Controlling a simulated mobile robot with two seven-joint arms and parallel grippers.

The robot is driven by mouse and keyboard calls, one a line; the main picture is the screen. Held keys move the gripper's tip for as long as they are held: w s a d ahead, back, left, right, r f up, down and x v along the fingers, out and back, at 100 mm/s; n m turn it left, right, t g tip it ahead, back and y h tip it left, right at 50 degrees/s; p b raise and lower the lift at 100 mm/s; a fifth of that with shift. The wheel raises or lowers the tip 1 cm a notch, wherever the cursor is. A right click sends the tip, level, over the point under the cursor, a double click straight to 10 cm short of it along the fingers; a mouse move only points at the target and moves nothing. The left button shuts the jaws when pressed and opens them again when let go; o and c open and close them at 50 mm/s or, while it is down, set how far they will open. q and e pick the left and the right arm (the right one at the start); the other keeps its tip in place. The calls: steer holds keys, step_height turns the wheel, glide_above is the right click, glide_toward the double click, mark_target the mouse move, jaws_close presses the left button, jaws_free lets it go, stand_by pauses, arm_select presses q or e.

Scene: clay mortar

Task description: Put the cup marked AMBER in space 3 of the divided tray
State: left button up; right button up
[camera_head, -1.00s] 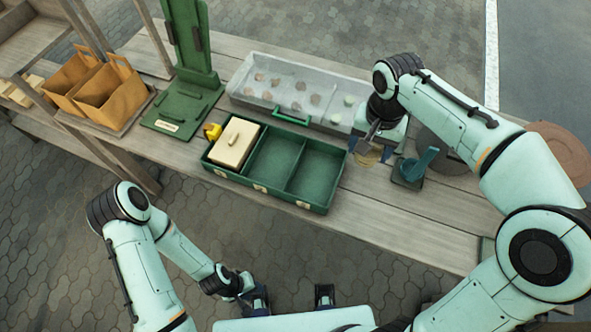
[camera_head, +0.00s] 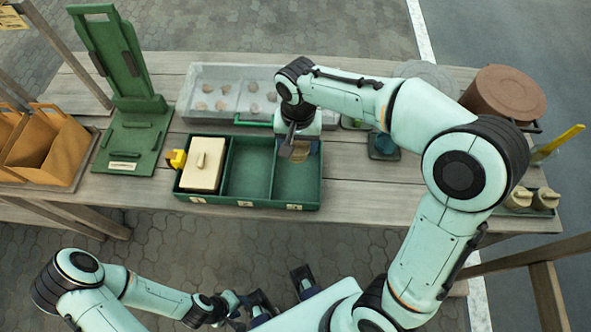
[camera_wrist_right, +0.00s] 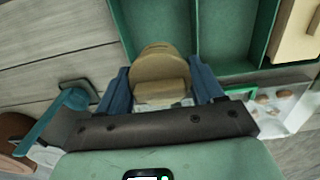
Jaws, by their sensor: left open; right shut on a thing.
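The green divided tray (camera_head: 246,204) stands at the table's front with three compartments. A cream lidded block (camera_head: 203,165) fills the left one; the middle one is empty. My right gripper (camera_head: 299,143) is shut on a tan cup, above the back part of the right compartment. In the right wrist view the tan cup (camera_wrist_right: 160,66) sits between the blue fingers, over that compartment's edge. Its marking is not readable, and the gripper hides part of it. My left gripper (camera_head: 279,285) is open and empty in front of the table, low in the picture.
A grey tray (camera_head: 195,110) with several round pieces lies behind the divided tray. A green stand (camera_head: 130,135) and brown paper bags (camera_head: 62,152) are at left. A blue-green item (camera_head: 383,145), a brown pot (camera_head: 508,92) and small pots (camera_head: 530,198) are at right. A yellow item touches the tray's left.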

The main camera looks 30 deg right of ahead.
step_height(320, 180, down, 13)
steer(key=shift+r+b, duration=0.1)
steer(key=shift+b, duration=0.6)
steer(key=shift+f, duration=0.2)
steer(key=o, duration=1)
steer(key=shift+o, duration=0.2)
steer(key=shift+r, duration=0.1)
steer(key=shift+r, duration=0.25)
step_height(320, 180, up, 12)
steer(key=shift+f+p, duration=0.15)
steer(key=shift+p, duration=0.65)
